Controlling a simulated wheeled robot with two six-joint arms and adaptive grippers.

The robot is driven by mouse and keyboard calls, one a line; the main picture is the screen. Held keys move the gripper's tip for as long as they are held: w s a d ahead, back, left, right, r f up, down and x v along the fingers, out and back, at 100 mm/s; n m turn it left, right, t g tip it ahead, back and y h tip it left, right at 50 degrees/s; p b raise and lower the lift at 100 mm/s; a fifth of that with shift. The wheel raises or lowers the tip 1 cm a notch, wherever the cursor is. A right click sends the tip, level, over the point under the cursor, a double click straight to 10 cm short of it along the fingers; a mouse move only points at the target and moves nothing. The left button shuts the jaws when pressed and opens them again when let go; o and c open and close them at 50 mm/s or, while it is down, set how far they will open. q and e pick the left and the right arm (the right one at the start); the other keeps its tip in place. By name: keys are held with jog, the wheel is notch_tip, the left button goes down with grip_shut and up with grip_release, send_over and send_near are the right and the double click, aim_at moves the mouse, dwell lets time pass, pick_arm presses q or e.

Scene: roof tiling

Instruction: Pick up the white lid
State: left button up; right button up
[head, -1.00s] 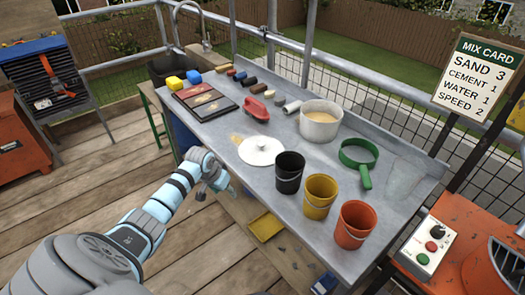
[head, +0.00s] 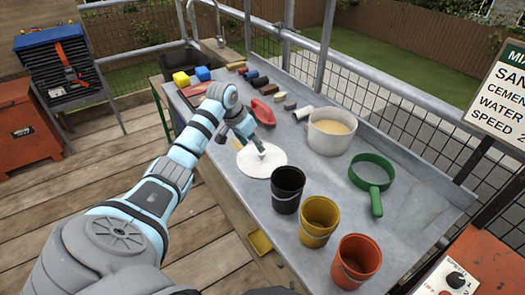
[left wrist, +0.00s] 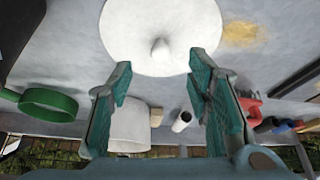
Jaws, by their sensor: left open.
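The white lid (head: 268,164) lies flat on the metal bench, a round disc with a small knob. In the left wrist view the lid (left wrist: 135,30) is at the top, its knob (left wrist: 160,50) toward the gap between my fingers. My left gripper (head: 254,145) is just above the lid in the head view, open with nothing between its fingers; it also shows in the left wrist view (left wrist: 162,88). In the head view the gripper covers part of the lid and its knob area. My right gripper is not in view.
Black (head: 287,190), yellow (head: 319,222) and orange (head: 357,262) buckets stand to the right of the lid. A pot of tan material (head: 327,140) and a green sieve (head: 370,172) are behind them. A red-handled float (head: 262,112) lies behind the gripper.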

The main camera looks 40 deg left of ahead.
aim_at(262, 157)
pick_arm(q)
jog(key=x, duration=0.2)
jog(key=b+x, duration=0.1)
jog(key=x, duration=0.2)
jog(key=b+x, duration=0.1)
jog(key=x, duration=0.1)
jog(key=shift+w+f, duration=0.1)
jog(key=shift+w, duration=0.35)
jog(key=shift+c, duration=0.7)
grip_shut()
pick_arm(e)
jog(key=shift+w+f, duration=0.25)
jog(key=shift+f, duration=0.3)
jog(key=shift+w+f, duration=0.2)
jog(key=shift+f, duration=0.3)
